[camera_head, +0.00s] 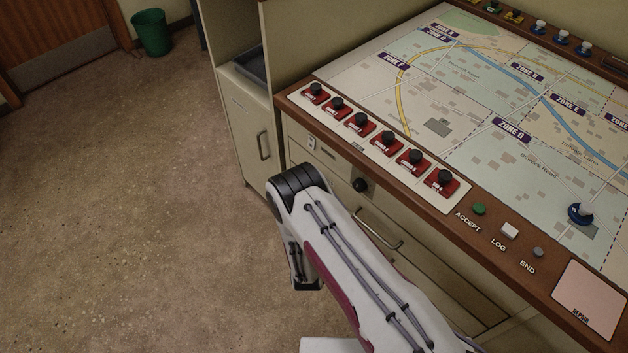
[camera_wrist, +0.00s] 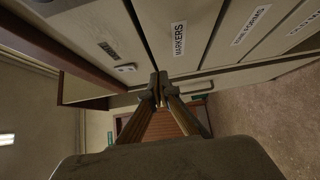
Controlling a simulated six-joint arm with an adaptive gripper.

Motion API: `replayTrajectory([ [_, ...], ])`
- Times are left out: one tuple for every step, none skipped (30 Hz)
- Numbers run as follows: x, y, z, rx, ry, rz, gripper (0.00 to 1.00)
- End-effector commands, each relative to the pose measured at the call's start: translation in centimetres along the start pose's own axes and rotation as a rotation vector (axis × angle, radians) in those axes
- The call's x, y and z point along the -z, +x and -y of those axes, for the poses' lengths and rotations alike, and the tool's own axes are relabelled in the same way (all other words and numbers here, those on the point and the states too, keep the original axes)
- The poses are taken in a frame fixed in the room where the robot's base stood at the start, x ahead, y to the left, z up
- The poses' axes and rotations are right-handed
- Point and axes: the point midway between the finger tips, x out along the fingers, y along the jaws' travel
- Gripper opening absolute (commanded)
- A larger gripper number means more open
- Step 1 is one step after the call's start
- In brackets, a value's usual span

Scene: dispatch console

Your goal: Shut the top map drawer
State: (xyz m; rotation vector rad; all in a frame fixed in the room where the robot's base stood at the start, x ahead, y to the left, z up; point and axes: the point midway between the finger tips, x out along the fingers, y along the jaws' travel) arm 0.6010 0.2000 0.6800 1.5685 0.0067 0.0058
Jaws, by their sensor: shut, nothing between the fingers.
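In the wrist view, tilted sideways, a pale upper panel (camera_wrist: 92,22) lies left of a dark gap and a front labelled MARKERS (camera_wrist: 178,38). I cannot tell for sure whether that panel is the top drawer. My gripper (camera_wrist: 159,78) is shut and empty, its tips together near the lower ends of these fronts. Contact is unclear. The head view does not show the fingertips.
The console top carries a map (camera_head: 450,90), red switches with black knobs (camera_head: 361,122) and a row of buttons. A side cabinet (camera_head: 247,125) stands left.

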Motion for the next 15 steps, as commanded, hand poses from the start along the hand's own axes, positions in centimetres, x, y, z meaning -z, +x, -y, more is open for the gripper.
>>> replayTrajectory([
  [0.1,-0.9,0.1,0.002,-0.001,-0.003,0.0],
  [0.1,-1.4,0.1,0.002,-0.001,-0.003,0.0],
  [0.1,-2.0,0.1,0.003,-0.002,-0.003,0.0],
  [0.1,-2.5,0.1,0.002,-0.002,-0.004,0.0],
  [0.2,-3.0,0.1,0.002,-0.001,-0.004,0.0],
  [0.2,-3.5,0.1,0.003,-0.002,-0.004,0.0],
  [0.2,-4.0,0.1,0.003,-0.002,-0.004,0.0],
  [0.2,-4.4,0.1,0.002,-0.001,-0.004,0.0],
  [0.1,-4.9,0.0,0.002,-0.002,-0.004,0.0],
  [0.2,-5.2,0.1,0.002,-0.002,-0.004,0.0],
  [0.2,-5.5,0.1,0.002,-0.001,-0.004,0.0],
  [0.2,-5.9,0.1,0.002,0.0,-0.003,0.0],
  [0.1,-6.2,0.1,0.001,0.0,-0.003,0.0],
  [0.2,-6.4,0.1,0.001,0.0,-0.003,0.0],
  [0.2,-6.6,0.0,0.001,-0.001,-0.004,0.0],
])
